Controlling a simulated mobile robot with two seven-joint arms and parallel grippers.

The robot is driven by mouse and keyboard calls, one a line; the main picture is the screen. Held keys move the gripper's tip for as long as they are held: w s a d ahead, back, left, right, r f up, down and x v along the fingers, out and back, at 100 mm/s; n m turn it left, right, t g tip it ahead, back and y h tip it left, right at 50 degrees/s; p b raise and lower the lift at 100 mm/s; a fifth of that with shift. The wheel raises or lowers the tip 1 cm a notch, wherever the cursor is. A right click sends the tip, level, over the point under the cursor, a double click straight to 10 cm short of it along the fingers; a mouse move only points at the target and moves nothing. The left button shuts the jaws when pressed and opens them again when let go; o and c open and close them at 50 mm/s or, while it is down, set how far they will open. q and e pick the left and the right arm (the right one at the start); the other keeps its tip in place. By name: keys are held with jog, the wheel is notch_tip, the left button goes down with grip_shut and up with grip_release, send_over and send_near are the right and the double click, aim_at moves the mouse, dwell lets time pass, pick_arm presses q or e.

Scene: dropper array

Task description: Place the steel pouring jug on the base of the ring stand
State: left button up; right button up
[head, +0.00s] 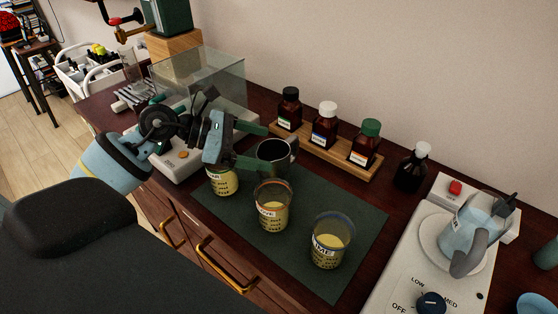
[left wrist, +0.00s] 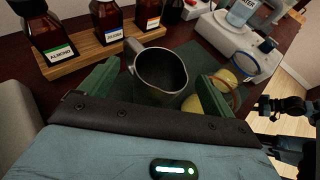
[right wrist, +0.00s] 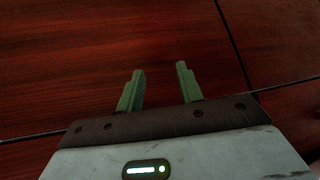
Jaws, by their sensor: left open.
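The steel pouring jug (head: 275,153) stands upright at the back edge of the dark green mat (head: 345,215). It also shows in the left wrist view (left wrist: 160,75), its dark mouth facing up. My left gripper (head: 258,145) is open at the jug, one green finger on each side of it; I cannot tell whether they touch it. My right gripper (right wrist: 160,68) is open and empty in front of reddish-brown wooden panels; it does not show in the head view. I cannot make out the ring stand or its base in any view.
Several labelled beakers of yellow contents (head: 273,212) stand on the mat, close to the jug. Behind are bottles on a wooden rack (head: 320,148). A hotplate (head: 405,270) with a water vessel is at right, and a clear box (head: 225,80) at left.

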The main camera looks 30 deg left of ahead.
pick_arm(q)
jog(key=shift+x, duration=1)
jog(key=c, duration=1.5)
notch_tip(320, 180, up, 10)
jog(key=shift+r, duration=0.1)
